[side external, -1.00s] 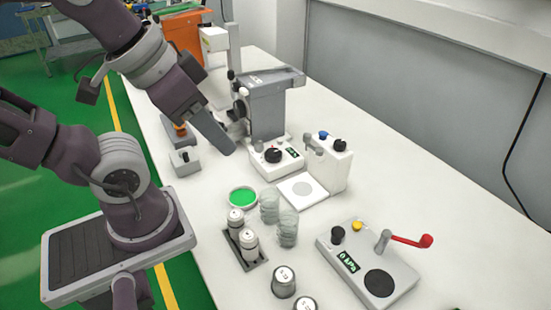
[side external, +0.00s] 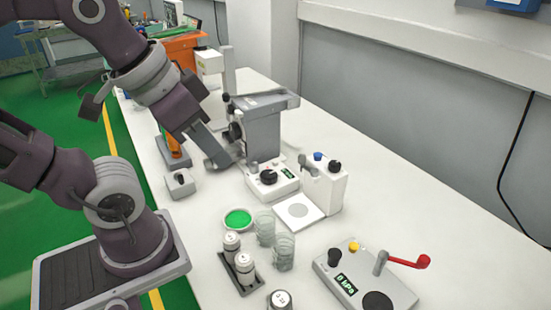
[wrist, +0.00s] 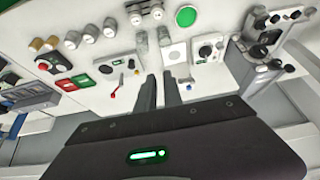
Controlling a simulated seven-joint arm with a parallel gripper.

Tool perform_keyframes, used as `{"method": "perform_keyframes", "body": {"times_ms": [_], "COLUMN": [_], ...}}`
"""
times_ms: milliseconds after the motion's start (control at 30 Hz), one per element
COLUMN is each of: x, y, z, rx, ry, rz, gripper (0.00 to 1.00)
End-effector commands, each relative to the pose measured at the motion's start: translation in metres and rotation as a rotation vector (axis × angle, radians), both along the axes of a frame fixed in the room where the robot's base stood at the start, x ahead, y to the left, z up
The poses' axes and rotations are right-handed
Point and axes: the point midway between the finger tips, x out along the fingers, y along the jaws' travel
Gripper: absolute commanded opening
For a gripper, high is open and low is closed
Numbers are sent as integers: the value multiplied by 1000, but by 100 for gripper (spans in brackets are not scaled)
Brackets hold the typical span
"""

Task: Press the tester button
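A grey tester box with a kPa display (side external: 347,285) stands on the bench at the lower right of the side view. It has a yellow button (side external: 353,247), a black knob (side external: 334,257), a red-handled lever (side external: 408,262) and a round black pad partly cut by the frame edge. The tester's display also shows in the wrist view (wrist: 117,62), left of the fingers. My gripper (side external: 226,160) is high and back from the tester, by the grey machine in the side view.
A tall grey machine (side external: 264,125), a white box with a dial (side external: 270,180) and a white plate unit (side external: 325,185) stand behind the tester. A green dish (side external: 238,219), clear cups (side external: 283,252) and white-capped bottles (side external: 244,265) stand to its left. Bench right of the plate unit is clear.

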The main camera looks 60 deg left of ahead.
Motion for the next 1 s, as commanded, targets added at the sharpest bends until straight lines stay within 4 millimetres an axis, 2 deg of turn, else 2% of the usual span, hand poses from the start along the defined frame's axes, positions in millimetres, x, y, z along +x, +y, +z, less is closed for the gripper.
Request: {"method": "perform_keyframes", "body": {"times_ms": [67, 133, 267, 400, 500, 600, 700, 800, 1000], "x": [23, 55, 120, 184, 216, 235, 244, 248, 248], "y": [8, 21, 59, 114, 155, 187, 208, 217, 218], "z": [10, 19, 21, -3, -30, -57, -77, -86, -87], "rx": [12, 26, 42, 38, 25, 9, -2, -8, -8], "ry": [44, 96, 203, 315, 382, 432, 462, 474, 475], "rz": [10, 15, 22, 21, 17, 11, 4, 1, -1], "gripper": [0, 0, 0, 0, 0, 0, 0, 0, 0]}}
